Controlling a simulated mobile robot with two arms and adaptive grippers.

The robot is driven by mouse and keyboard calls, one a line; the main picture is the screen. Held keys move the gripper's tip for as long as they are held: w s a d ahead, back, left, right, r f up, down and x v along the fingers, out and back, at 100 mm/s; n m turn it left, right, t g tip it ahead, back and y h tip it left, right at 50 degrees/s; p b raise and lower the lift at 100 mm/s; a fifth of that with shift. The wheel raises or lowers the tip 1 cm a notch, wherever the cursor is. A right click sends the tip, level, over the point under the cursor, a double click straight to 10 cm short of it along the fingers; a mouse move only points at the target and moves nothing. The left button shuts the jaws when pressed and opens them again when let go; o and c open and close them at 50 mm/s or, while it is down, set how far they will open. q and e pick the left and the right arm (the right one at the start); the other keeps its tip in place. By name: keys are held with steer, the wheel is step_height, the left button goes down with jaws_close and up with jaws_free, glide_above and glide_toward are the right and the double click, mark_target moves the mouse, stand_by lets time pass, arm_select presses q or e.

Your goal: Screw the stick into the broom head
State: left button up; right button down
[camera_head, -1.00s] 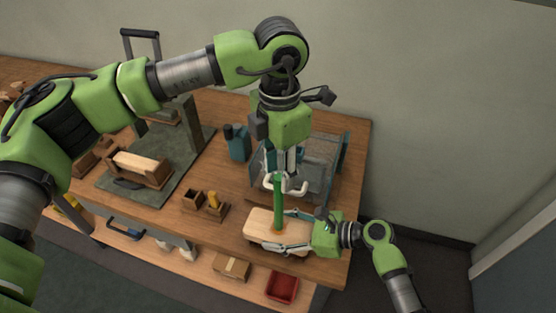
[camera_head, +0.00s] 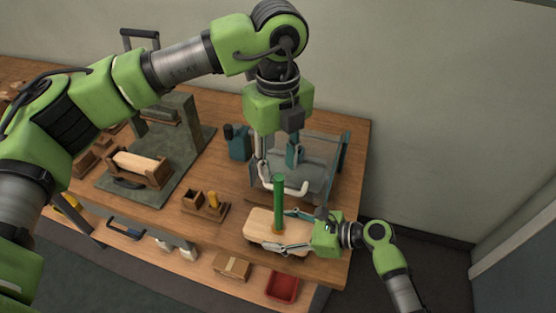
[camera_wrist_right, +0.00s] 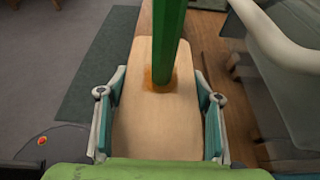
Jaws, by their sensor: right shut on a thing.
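The green stick (camera_head: 279,204) stands upright on the pale wooden broom head (camera_head: 262,224), its lower end at the orange-brown hole area in the block's top. In the right wrist view the stick (camera_wrist_right: 166,40) rises from this spot on the broom head (camera_wrist_right: 150,125). My right gripper (camera_head: 286,230) is shut on the broom head, with one finger along each side; its fingers also show in the right wrist view (camera_wrist_right: 158,100). My left gripper (camera_head: 278,160) points down above the stick's top, its fingers spread apart. Thread depth is hidden.
A grey clear-sided bin (camera_head: 318,165) with a white rim stands just behind the stick. A red tray (camera_head: 283,287) sits on the lower shelf.

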mark_target(278, 199)
stand_by(0.4)
arm_select(q)
step_height(278, 199, down, 12)
stand_by(0.6)
